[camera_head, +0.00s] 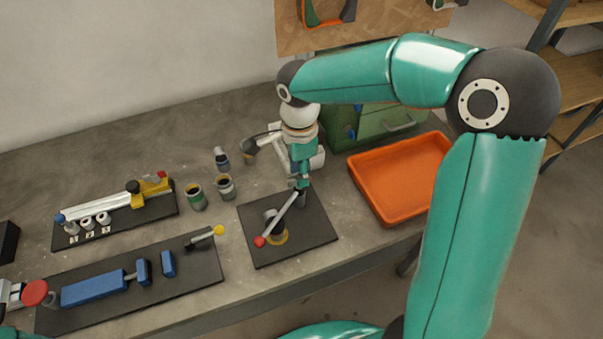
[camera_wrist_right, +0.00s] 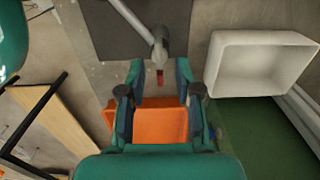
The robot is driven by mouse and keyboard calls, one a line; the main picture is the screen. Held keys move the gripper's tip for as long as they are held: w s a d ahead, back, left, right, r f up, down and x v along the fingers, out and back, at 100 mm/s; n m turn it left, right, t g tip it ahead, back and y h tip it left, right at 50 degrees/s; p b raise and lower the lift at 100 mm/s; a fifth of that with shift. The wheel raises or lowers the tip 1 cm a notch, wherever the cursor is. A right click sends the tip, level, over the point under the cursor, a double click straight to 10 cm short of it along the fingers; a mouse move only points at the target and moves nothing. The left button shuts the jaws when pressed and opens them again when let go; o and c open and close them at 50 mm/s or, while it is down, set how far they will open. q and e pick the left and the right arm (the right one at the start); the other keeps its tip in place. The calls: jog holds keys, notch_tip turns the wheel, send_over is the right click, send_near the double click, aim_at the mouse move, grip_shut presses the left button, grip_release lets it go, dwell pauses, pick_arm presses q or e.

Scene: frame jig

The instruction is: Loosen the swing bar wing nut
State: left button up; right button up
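The swing bar (camera_head: 280,219) is a grey rod with a red ball end (camera_head: 259,241). It runs from a short post (camera_head: 302,199) over a grey cylinder with a yellow ring (camera_head: 277,237), on a dark plate (camera_head: 320,236). My right gripper (camera_head: 301,181) points down just above the post. In the right wrist view, the gripper (camera_wrist_right: 160,78) is open. A small red part (camera_wrist_right: 160,77), probably the wing nut, lies between its fingertips, below the bar's grey end (camera_wrist_right: 160,42); I see gaps at both sides.
An orange tray (camera_head: 437,147) stands right of the plate, with a green cabinet (camera_head: 386,121) behind. Several small cups (camera_head: 195,196) stand to the left. Two more dark plates carry a yellow-ended fixture (camera_head: 115,200) and blue blocks (camera_head: 93,289). A pale bin (camera_wrist_right: 260,62) shows in the wrist view.

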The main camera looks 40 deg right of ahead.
jog(key=shift+f, duration=0.95)
grip_shut()
jog(key=shift+s+d, duration=0.1)
jog(key=shift+d, duration=0.2)
jog(key=shift+a, duration=0.25)
